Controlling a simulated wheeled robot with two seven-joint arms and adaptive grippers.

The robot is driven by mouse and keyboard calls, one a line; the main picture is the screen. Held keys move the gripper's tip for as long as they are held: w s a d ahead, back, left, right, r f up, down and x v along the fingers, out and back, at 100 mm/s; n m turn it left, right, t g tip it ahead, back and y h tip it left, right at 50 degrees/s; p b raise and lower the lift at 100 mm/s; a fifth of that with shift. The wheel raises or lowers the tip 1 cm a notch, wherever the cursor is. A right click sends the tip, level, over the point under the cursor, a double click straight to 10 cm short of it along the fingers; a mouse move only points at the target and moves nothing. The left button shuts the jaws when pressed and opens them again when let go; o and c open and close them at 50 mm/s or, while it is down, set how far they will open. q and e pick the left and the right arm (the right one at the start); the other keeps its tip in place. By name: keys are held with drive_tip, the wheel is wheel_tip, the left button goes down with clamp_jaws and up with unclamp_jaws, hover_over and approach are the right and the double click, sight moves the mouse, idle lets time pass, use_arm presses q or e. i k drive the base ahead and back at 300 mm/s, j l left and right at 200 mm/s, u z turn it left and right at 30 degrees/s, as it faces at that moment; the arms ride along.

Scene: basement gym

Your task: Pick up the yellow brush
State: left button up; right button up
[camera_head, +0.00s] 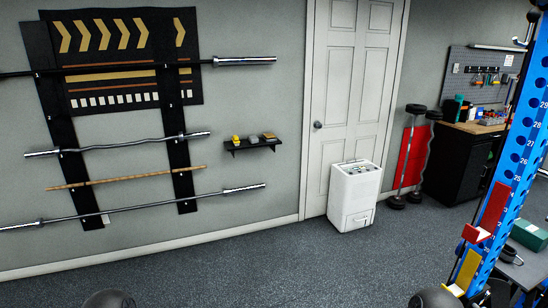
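A small black wall shelf (256,147) hangs left of the door and holds a few small items. The leftmost item is a small yellow thing (237,140), which may be the yellow brush; it is too small to tell for sure. Beside it are a greyish item with some yellow (253,139) and a brownish-grey item (269,136). Neither of my grippers is in view.
A white appliance (353,196) stands on the floor before the white door (353,75). Barbells (140,207) hang on the left wall. A blue rack post (520,140) rises at right, near a workbench (455,160). The grey floor below the shelf is clear.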

sight(235, 139)
drive_tip(key=i, duration=2.15)
drive_tip(key=l, duration=0.05)
